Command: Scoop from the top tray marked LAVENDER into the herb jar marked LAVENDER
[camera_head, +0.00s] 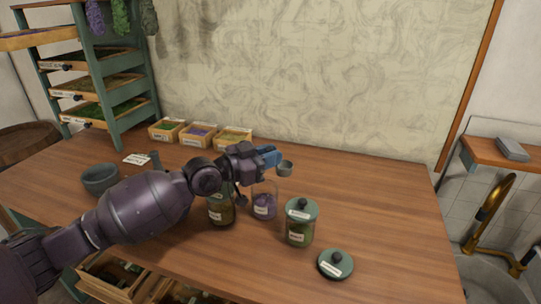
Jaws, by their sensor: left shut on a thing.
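My left gripper (272,157) is above the middle of the table, shut on a small grey scoop (285,169). The scoop's cup hangs just right of the fingertips; I cannot tell what is in it. Below it stands an open glass jar (264,206) with purple contents and a white label, likely the LAVENDER jar; the label is too small to read. A green lid (335,265) lies on the table at the front right. The top tray (42,40) sticks out of the green rack at the upper left; its contents and label are not readable. My right gripper is not in view.
A lidded jar (300,225) stands to the right and another jar (221,211) stands partly behind my arm. Small wooden boxes (198,137) line the back. A grey bowl (100,180) is at the left. The table's right side is clear.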

